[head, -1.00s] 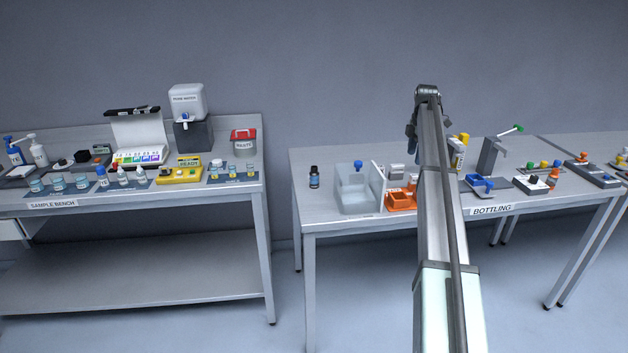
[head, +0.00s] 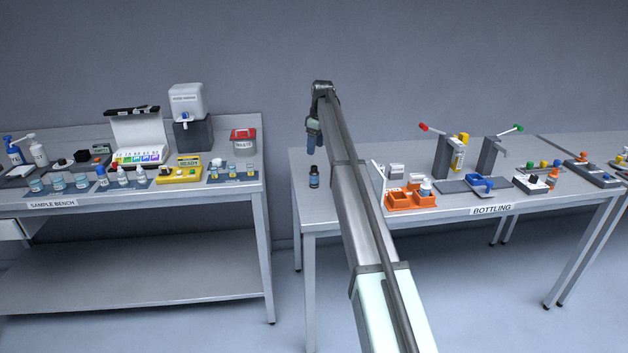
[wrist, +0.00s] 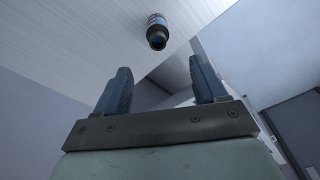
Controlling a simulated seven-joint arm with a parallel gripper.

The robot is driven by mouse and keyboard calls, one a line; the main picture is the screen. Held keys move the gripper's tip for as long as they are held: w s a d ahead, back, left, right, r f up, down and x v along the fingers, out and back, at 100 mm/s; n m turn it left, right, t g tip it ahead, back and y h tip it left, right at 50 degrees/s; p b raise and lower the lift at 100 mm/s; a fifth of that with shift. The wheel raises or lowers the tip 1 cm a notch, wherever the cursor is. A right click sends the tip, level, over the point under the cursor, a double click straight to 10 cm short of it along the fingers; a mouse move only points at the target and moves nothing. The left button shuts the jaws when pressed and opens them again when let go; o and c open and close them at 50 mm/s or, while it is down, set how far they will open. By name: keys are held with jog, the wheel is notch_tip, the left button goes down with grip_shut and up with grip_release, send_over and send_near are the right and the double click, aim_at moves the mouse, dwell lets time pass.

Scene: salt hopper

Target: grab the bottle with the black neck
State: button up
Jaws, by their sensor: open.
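The bottle with the black neck (head: 314,177) stands upright at the left end of the bottling table. It is small and dark with a blue-grey label band. It also shows in the wrist view (wrist: 157,32), at the top and beyond the fingertips. My gripper (head: 313,139) is right above the bottle in the head view, pointing down. In the wrist view my gripper (wrist: 160,78) has its two blue fingers apart with nothing between them. The bottle is apart from the fingers, roughly in line with the gap.
My arm hides the clear bin's place on the bottling table (head: 310,217). Two lever stands (head: 445,155) are further right. The table around the bottle is bare. The sample bench (head: 250,192) is left, across a gap.

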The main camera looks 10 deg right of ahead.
aim_at(314, 171)
jog(key=f, duration=1.2)
jog(key=shift+w+a+f, duration=0.1)
jog(key=shift+w+a, duration=0.25)
jog(key=c, duration=1.2)
